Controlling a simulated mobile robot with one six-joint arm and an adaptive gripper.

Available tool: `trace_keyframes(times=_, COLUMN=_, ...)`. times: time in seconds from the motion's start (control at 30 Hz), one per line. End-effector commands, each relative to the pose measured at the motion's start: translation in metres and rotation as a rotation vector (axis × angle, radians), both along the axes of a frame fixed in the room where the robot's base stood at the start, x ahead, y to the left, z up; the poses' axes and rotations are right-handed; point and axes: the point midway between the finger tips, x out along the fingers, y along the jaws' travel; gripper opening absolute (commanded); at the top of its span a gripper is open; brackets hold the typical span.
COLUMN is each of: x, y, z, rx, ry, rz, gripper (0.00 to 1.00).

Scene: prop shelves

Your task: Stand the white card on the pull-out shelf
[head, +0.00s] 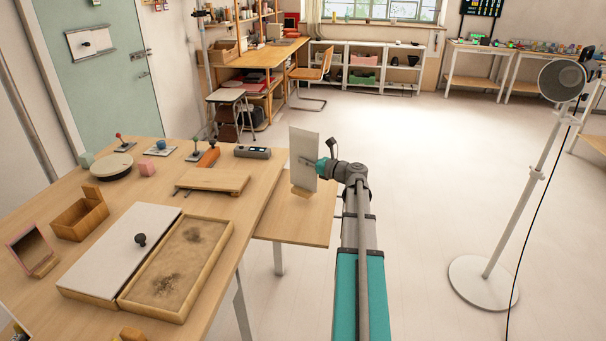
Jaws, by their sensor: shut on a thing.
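The white card (301,150) is upright, with a small wooden foot (301,190) at its lower edge. My gripper (315,164) is at the card's right side, shut on it; the card partly hides the fingers. The card is over the pull-out shelf (288,232), a light wooden leaf at the right side of the table. I cannot tell whether the foot touches the shelf or hangs just above it. The front part of the shelf is bare.
The table (215,285) to the left holds a shallow sand tray (222,262), a white lidded box (115,240), a low wooden board (215,180) and a grey device (252,152). A lamp stand (482,282) is on the right. The floor between is clear.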

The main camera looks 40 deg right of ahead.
Motion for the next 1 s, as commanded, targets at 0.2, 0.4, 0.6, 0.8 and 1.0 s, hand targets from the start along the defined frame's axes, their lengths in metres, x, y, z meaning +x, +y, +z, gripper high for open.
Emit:
trace_keyframes(times=0.2, x=0.000, y=0.000, z=0.001, rx=0.000, ry=-0.001, rz=0.000, gripper=0.00)
trace_keyframes(times=0.4, x=0.002, y=-0.002, z=-0.004, rx=0.000, ry=-0.001, rz=0.000, gripper=0.00)
trace_keyframes(times=0.6, x=0.007, y=-0.004, z=-0.019, rx=0.000, ry=-0.001, rz=-0.001, gripper=0.00)
trace_keyframes(times=0.8, x=0.007, y=-0.004, z=-0.035, rx=0.000, ry=-0.001, rz=-0.001, gripper=0.00)
trace_keyframes(times=1.0, x=0.007, y=-0.004, z=-0.040, rx=0.000, ry=-0.001, rz=-0.001, gripper=0.00)
